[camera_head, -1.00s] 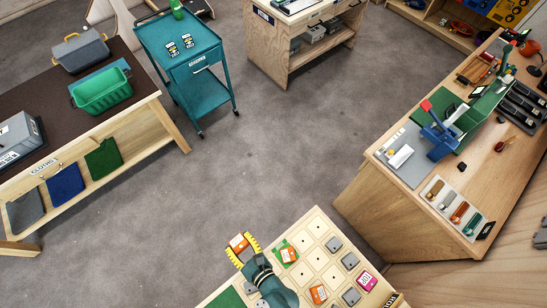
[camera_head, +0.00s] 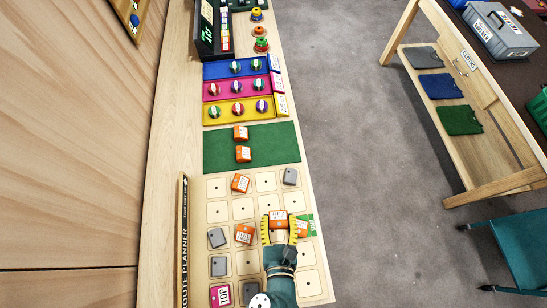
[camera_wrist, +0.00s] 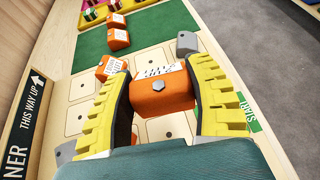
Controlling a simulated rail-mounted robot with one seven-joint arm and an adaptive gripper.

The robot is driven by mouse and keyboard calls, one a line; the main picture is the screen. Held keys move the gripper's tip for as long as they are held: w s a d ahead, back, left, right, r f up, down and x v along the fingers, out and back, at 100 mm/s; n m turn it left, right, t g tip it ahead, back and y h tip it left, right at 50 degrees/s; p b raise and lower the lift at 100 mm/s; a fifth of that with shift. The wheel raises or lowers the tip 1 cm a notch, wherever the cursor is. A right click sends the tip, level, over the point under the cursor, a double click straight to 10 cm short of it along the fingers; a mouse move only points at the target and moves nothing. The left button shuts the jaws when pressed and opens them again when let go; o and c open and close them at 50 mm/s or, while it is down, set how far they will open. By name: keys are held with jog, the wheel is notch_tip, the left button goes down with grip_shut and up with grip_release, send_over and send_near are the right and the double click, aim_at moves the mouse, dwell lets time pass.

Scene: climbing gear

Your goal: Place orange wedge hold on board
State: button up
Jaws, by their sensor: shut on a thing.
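My gripper (camera_head: 279,232) has its yellow ridged fingers closed around an orange wedge hold (camera_head: 278,220) with a white label. In the wrist view the held orange wedge hold (camera_wrist: 160,88) sits between both fingers, above the board. The board (camera_head: 219,290) is a pale wooden grid of square cells with dark centre dots. Other orange holds sit on it, at the upper left (camera_head: 240,183), the middle (camera_head: 244,233) and the right, partly behind my gripper, by a green START strip (camera_head: 312,226). Two more orange holds (camera_head: 241,133) lie on the green mat (camera_head: 280,140).
Grey holds (camera_head: 290,176) and a pink TOP hold (camera_head: 220,295) occupy other cells. A ROUTE PLANNER rail (camera_head: 183,245) edges the board's left side. Blue, pink and yellow trays (camera_head: 212,112) with round pieces lie beyond the mat. Open floor is at right.

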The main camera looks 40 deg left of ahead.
aim_at(272, 232)
jog(key=shift+s+a+f+n+g+y+b, duration=0.25)
jog(key=shift+s+f+n+g+y+b, duration=0.3)
jog(key=shift+s, duration=0.4)
notch_tip(272, 232, down, 10)
jog(key=b, duration=0.3)
jog(key=shift+s+r, duration=0.15)
jog(key=shift+r, duration=0.05)
jog(key=shift+f, duration=0.15)
jog(key=o, duration=0.9)
